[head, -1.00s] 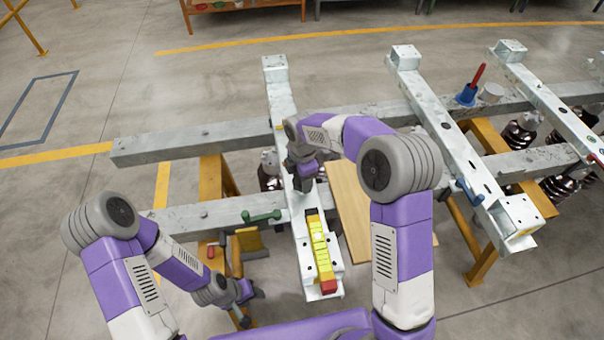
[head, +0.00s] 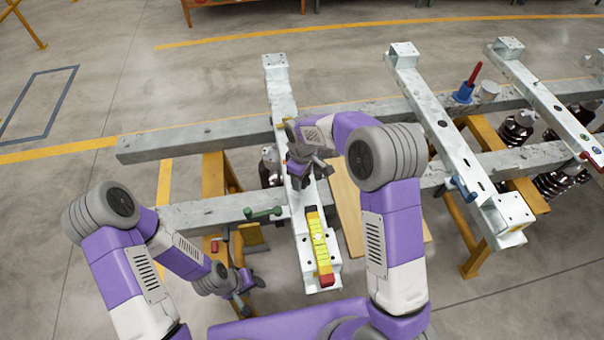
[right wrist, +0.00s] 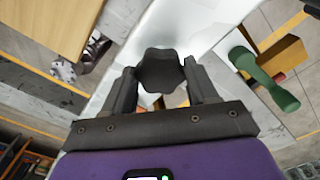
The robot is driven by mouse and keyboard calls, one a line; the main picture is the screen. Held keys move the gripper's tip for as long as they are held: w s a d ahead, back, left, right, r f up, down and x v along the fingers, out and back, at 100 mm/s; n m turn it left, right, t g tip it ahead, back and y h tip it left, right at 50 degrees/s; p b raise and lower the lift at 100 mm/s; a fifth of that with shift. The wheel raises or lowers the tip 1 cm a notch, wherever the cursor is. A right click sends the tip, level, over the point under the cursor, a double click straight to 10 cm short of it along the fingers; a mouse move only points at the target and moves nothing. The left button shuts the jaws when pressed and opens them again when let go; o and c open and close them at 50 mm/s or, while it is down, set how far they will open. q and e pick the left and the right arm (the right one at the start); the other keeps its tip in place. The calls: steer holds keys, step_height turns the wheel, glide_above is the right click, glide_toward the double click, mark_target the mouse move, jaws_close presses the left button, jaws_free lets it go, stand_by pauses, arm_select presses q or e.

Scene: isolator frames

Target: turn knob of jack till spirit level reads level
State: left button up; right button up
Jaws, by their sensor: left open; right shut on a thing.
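In the head view my right gripper (head: 300,182) is over the crossbeam, beyond the level, and hides the knob. The jack's body cannot be made out. My left gripper (head: 250,284) is open and empty, low to the left of the level.
A green-handled part (head: 262,213) is on the long rail (head: 190,218) left of the crossbeam. A wooden board (head: 350,205) lies right of it. Open floor lies at the left.

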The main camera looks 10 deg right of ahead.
steer(key=m, duration=0.3)
steer(key=m+p, duration=0.1)
steer(key=m, duration=0.2)
steer(key=shift+s+f, duration=0.15)
steer(key=shift+s, duration=0.05)
steer(key=m+p, duration=0.1)
steer(key=m, duration=0.5)
steer(key=shift+s+a+f+m+p, duration=0.1)
steer(key=shift+m+p, duration=0.2)
steer(key=shift+p, duration=0.1)
steer(key=o, duration=1.1)
steer(key=shift+c, duration=0.2)
steer(key=shift+w+r, duration=0.2)
steer(key=shift+r, duration=0.35)
step_height(320, 180, up, 7)
steer(key=shift+f+p, duration=0.15)
steer(key=shift+p, duration=0.7)
